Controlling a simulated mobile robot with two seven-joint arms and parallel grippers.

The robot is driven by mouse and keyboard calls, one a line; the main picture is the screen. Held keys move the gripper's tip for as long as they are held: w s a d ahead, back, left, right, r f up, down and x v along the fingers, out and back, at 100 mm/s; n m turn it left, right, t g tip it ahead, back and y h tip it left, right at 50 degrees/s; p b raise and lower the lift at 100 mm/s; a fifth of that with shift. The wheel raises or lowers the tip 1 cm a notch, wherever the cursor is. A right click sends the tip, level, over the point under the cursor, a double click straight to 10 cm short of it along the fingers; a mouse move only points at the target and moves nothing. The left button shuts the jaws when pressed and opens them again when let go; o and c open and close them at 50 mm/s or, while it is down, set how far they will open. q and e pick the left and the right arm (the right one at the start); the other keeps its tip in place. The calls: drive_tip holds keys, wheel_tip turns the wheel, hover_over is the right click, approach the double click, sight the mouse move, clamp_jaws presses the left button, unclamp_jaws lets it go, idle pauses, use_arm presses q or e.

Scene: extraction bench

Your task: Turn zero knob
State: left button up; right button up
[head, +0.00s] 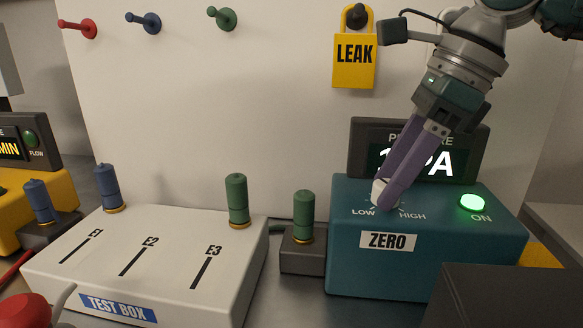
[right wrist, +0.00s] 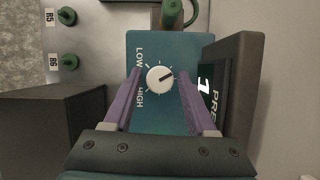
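The zero knob (right wrist: 160,79) is a white round dial with a dark pointer line on the top of the teal box (head: 345,270) marked ZERO. LOW and HIGH are printed beside it. In the head view the knob (head: 380,188) is partly hidden by my right gripper (head: 390,198), which comes down from the upper right. In the right wrist view its purple fingers (right wrist: 160,78) stand apart on either side of the knob, with teal surface showing between finger and knob on both sides. My left gripper is not in view.
A pressure display (head: 365,140) stands behind the knob, and a green lamp (head: 472,202) glows on its right. A dark box (head: 510,295) is at front right. The white test box (head: 185,225) and a green plug (head: 304,210) are to the left. A yellow LEAK tag (head: 353,65) hangs behind.

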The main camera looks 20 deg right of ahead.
drive_tip(key=shift+o, duration=0.9)
drive_tip(key=v, duration=1)
drive_tip(key=shift+a, duration=0.1)
